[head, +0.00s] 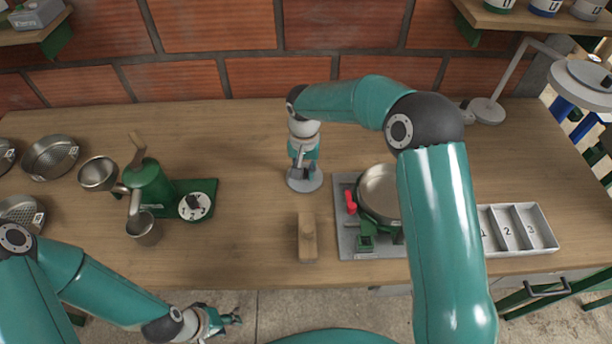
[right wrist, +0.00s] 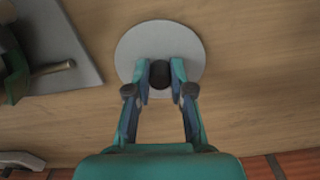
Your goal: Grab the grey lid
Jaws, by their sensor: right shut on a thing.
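The grey lid (head: 305,184) is a round flat disc with a dark knob, near the middle of the wooden table. In the right wrist view the lid (right wrist: 160,32) shows with its black knob (right wrist: 160,75) between my fingertips. My right gripper (head: 303,172) points down over the lid and is shut on its knob. It also shows in the right wrist view (right wrist: 160,82). The lid looks level at the tabletop; I cannot tell any small gap beneath. My left gripper (head: 224,318) is empty, low in front of the table edge, its fingers apart.
A wooden block (head: 307,238) lies in front of the lid. Right of it stands a grey-based device with a metal pan (head: 380,192), then a numbered tray (head: 541,228). A green pulper (head: 150,182) and metal bowls (head: 50,156) are at left. The table between is clear.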

